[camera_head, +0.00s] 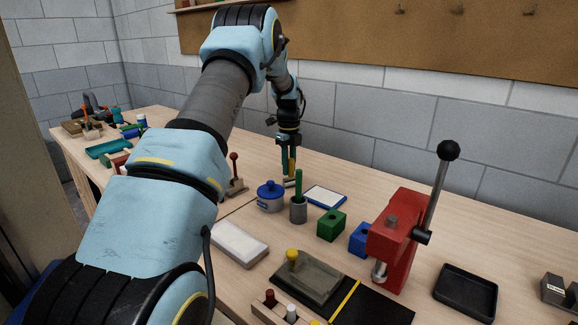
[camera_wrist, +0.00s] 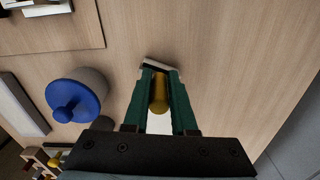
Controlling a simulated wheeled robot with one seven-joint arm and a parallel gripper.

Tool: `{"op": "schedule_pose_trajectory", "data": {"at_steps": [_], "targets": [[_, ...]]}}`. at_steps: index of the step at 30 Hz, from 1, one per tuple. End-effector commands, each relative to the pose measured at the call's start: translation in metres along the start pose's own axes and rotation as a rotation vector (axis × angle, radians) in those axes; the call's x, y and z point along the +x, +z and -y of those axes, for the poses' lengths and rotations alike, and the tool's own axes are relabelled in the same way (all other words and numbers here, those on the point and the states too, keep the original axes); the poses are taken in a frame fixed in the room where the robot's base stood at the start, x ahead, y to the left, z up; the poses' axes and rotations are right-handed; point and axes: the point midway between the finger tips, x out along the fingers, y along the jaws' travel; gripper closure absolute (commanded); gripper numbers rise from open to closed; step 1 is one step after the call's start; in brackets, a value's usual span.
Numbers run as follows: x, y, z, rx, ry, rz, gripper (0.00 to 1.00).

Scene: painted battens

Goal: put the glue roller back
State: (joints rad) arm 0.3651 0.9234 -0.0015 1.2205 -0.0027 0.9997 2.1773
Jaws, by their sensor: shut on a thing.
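My gripper (camera_head: 291,168) is shut on the glue roller's ochre handle (camera_wrist: 158,98), between green fingers in the wrist view (camera_wrist: 158,95). The pale roller head (camera_wrist: 156,64) shows past the fingertips, pointing down towards the bench. In the head view the roller (camera_head: 290,183) is just above or on the bench, behind the pots; I cannot tell whether it touches. A grey pot with a blue knobbed lid (camera_head: 269,190) stands nearby; its lid (camera_wrist: 75,100) is left of my gripper in the wrist view.
A grey cup with a green-handled tool (camera_head: 298,209), a blue-edged white pad (camera_head: 326,197), and a green block (camera_head: 331,225) stand close by. A red lever press (camera_head: 396,240) and a black tray (camera_head: 466,291) are at right. Bare bench lies behind the pad.

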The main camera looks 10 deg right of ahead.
Motion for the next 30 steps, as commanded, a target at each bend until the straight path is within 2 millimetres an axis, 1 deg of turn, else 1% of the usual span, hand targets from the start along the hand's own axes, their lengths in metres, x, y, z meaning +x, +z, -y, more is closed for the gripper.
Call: {"op": "schedule_pose_trajectory", "data": {"at_steps": [2,3,10,16,20,23,26,30], "targets": [[0.002,0.0,0.0,0.0,0.0,0.0,1.0],[0.002,0.0,0.0,0.0,0.0,0.0,0.71],[0.001,0.0,0.0,0.0,0.0,0.0,0.45],[0.001,0.0,0.0,0.0,0.001,0.0,0.45],[-0.003,0.0,0.0,0.0,-0.001,0.0,0.45],[-0.014,0.001,0.001,0.0,-0.002,0.001,0.45],[-0.033,0.001,0.001,0.001,-0.004,0.003,0.45],[-0.063,0.001,0.001,-0.001,-0.004,0.002,0.45]]}}
